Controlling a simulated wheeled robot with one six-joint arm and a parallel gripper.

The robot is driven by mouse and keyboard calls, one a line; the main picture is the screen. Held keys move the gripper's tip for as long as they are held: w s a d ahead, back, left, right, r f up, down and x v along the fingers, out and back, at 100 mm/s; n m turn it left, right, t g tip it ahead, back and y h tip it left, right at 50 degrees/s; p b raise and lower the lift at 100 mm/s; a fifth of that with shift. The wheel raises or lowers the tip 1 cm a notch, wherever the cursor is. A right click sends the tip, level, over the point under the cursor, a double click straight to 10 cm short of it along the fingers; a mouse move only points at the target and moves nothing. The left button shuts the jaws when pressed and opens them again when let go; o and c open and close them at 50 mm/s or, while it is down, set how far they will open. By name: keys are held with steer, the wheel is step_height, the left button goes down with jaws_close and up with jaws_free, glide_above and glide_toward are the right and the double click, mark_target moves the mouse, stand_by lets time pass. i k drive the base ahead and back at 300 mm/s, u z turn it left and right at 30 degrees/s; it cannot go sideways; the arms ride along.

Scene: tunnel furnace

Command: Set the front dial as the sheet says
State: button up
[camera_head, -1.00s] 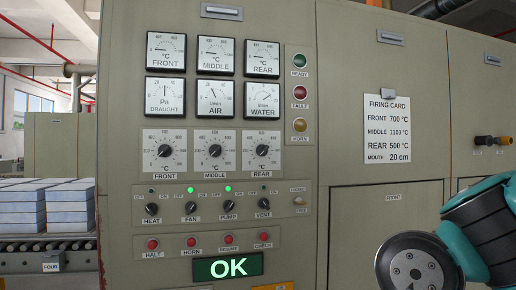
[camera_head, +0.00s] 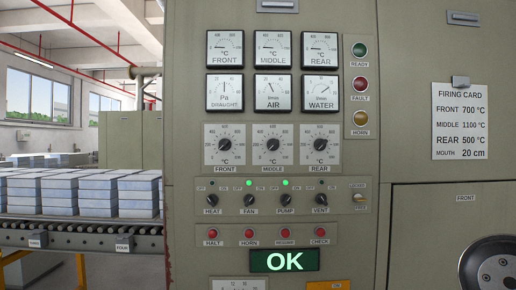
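The front dial (camera_head: 224,144) is a black knob on a white scale plate, leftmost of three dials labelled FRONT, MIDDLE and REAR. Its exact setting is too small to read. The middle dial (camera_head: 273,144) and rear dial (camera_head: 320,144) sit beside it. The sheet, a firing card (camera_head: 460,121), hangs at the right under a clip. It reads FRONT 700 °C, MIDDLE 1100 °C, REAR 500 °C, MOUTH 20 cm. My gripper is out of view; only a round part of my arm shows at the lower right, apart from the dials.
Gauges (camera_head: 224,48) sit above the dials. Below are switches (camera_head: 250,200) for heat, fan, pump and vent, red buttons (camera_head: 249,233) and a green OK display (camera_head: 284,260). A roller conveyor (camera_head: 80,236) with pale blocks (camera_head: 90,194) stands at the left. Nothing blocks the panel front.

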mark_target(225, 144)
steer(key=u, duration=0.45)
steer(key=k, duration=1.1)
steer(key=u, duration=1.55)
steer(key=i, duration=0.85)
steer(key=z, duration=0.7)
steer(key=i, duration=0.65)
steer(key=z, duration=0.75)
